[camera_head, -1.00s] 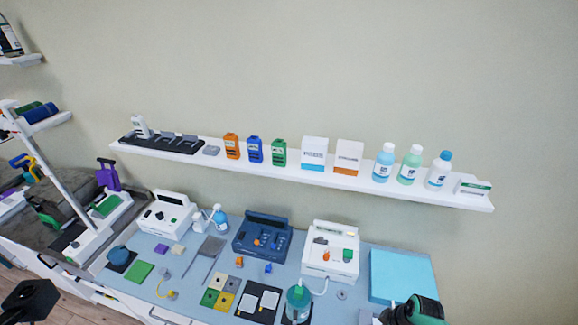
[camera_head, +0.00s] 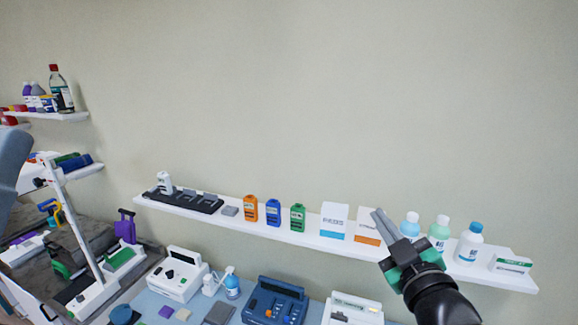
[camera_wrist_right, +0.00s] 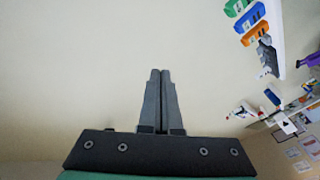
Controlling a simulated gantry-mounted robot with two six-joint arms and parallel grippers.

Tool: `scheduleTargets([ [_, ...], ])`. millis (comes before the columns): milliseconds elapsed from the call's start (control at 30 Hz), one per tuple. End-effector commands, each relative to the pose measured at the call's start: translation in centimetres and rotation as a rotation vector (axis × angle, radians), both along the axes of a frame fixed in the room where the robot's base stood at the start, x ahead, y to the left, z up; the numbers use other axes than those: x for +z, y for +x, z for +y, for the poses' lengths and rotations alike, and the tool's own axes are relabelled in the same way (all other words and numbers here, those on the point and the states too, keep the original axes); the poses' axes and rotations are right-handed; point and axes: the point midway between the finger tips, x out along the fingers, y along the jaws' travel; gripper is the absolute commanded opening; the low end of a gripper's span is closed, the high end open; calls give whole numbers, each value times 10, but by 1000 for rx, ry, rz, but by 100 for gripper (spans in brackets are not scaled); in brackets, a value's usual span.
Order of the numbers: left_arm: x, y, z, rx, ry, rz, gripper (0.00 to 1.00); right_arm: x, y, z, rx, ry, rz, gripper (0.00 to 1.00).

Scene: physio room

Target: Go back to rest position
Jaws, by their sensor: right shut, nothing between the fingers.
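My right gripper (camera_head: 382,222) is raised in front of the wall shelf, at its right part. It overlaps the white box with an orange base (camera_head: 367,224) and the nearest blue-capped bottle (camera_head: 410,224) in the head view. In the right wrist view its two grey fingers (camera_wrist_right: 160,84) lie together, with nothing between them, against the bare wall. My left gripper is not seen; a blurred blue-grey shape stands at the left edge of the head view.
The white wall shelf (camera_head: 326,244) carries bottles, boxes, coloured devices and a black charging tray (camera_head: 186,203). Below is the worktop with a white machine (camera_head: 178,273) and a dark blue machine (camera_head: 274,302). The wall above the shelf is clear.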

Motion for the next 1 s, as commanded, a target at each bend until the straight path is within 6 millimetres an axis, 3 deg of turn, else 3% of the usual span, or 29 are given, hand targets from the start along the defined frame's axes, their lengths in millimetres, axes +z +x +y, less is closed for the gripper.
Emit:
scheduleTargets([
  [33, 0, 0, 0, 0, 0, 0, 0, 38, -24, 3, 7, 44, -104, 0],
  [100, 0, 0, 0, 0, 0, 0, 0, 87, -63, 6, 25, 124, -247, 0],
  [200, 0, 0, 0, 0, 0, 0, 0, 145, -128, 3, 62, 246, -445, 0],
  [300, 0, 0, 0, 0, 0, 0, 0, 183, -190, -3, 114, 363, -608, 0],
  [400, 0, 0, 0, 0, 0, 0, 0, 204, -235, -7, 181, 486, -710, 0],
  [567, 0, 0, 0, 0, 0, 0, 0, 205, -234, -8, 242, 618, -693, 0],
  [1000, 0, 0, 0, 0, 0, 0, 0, 204, -233, -8, 243, 621, -690, 0],
])
